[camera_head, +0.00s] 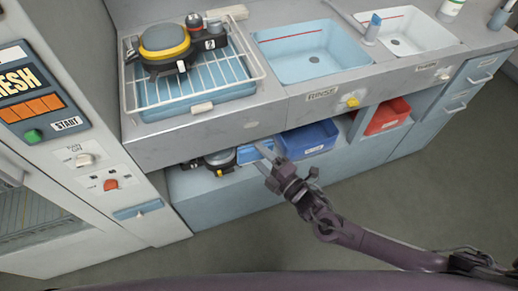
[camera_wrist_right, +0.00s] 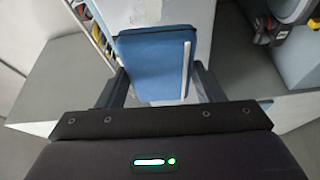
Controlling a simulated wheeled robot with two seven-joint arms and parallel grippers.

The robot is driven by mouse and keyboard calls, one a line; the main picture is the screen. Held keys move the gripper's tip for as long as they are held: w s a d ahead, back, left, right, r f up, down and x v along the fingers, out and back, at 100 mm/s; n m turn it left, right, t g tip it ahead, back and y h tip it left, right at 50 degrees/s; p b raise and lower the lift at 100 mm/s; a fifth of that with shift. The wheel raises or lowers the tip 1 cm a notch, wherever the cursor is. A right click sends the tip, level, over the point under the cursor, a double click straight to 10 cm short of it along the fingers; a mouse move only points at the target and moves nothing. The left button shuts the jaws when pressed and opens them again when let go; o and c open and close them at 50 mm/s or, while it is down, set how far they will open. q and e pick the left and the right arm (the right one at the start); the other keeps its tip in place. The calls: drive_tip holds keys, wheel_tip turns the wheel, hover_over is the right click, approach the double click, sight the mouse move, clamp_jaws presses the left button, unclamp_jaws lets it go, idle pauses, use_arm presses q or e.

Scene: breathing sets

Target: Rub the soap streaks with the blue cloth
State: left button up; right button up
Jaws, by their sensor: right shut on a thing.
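My right gripper (camera_head: 266,158) reaches to the shelf under the counter, just left of the blue bin. In the right wrist view my right gripper (camera_wrist_right: 155,85) is shut on a flat blue piece with a dark edge and a white strip, which looks like the folded blue cloth (camera_wrist_right: 150,62). Some of the blue cloth (camera_head: 249,153) seems to show beside the fingers in the head view. I cannot make out soap streaks in either view. My left gripper is out of view.
A blue bin (camera_head: 308,140) and a red bin (camera_head: 388,117) stand below the counter edge (camera_head: 215,135). Above are a wire rack (camera_head: 257,72) with a mask, a blue sink (camera_head: 305,55) and a white sink (camera_head: 415,38). A control panel (camera_head: 40,95) stands left. The floor is clear.

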idle(0.6)
drive_tip(key=shift+w, duration=0.2)
drive_tip(key=b, duration=0.3)
approach(245, 127)
drive_tip(key=shift+s+a+x, duration=0.15)
drive_tip(key=shift+x, duration=0.95)
drive_tip(key=shift+s+a+x, duration=0.15)
drive_tip(key=shift+a+x, duration=0.05)
drive_tip(key=shift+x, duration=0.95)
drive_tip(key=shift+w+a+b, duration=0.25)
drive_tip(key=shift+w+b, duration=0.55)
drive_tip(key=shift+w, duration=0.15)
